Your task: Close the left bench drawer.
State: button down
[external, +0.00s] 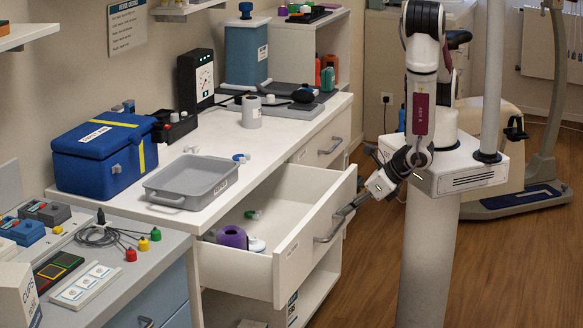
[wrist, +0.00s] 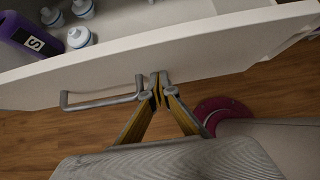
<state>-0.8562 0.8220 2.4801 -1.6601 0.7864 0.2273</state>
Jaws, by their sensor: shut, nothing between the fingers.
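The left bench drawer (external: 310,245) is pulled well out of the white bench in the external view. Its front panel (wrist: 150,62) crosses the wrist view, with a grey bar handle (wrist: 98,101) on it. My gripper (external: 341,213) is shut and empty, its tips at the outer face of the drawer front beside one end of the handle. In the wrist view the closed fingertips (wrist: 155,86) appear at or very close to the panel; I cannot tell whether they touch. Inside the drawer are a purple item (external: 232,237) and small white-capped bottles (wrist: 80,37).
A grey tray (external: 192,182) and a blue box (external: 104,152) stand on the benchtop above the drawer. A second drawer (external: 325,143), further right, is shut. The wood floor (external: 365,270) in front of the open drawer is clear.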

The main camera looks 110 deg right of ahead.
jog(key=w+d, duration=1.3)
jog(key=w, duration=0.1)
jog(key=shift+d, duration=0.4)
jog(key=shift+w+d, duration=0.2)
jog(key=shift+d, duration=0.05)
jog(key=shift+w+d+r, duration=0.1)
jog(key=shift+s+a, duration=0.5)
jog(key=shift+a, duration=0.05)
jog(key=s+a, duration=0.2)
jog(key=shift+s+a, duration=0.25)
jog(key=shift+a, duration=0.05)
jog(key=v, duration=0.9)
jog(key=shift+s+r, duration=0.2)
jog(key=shift+r, duration=0.05)
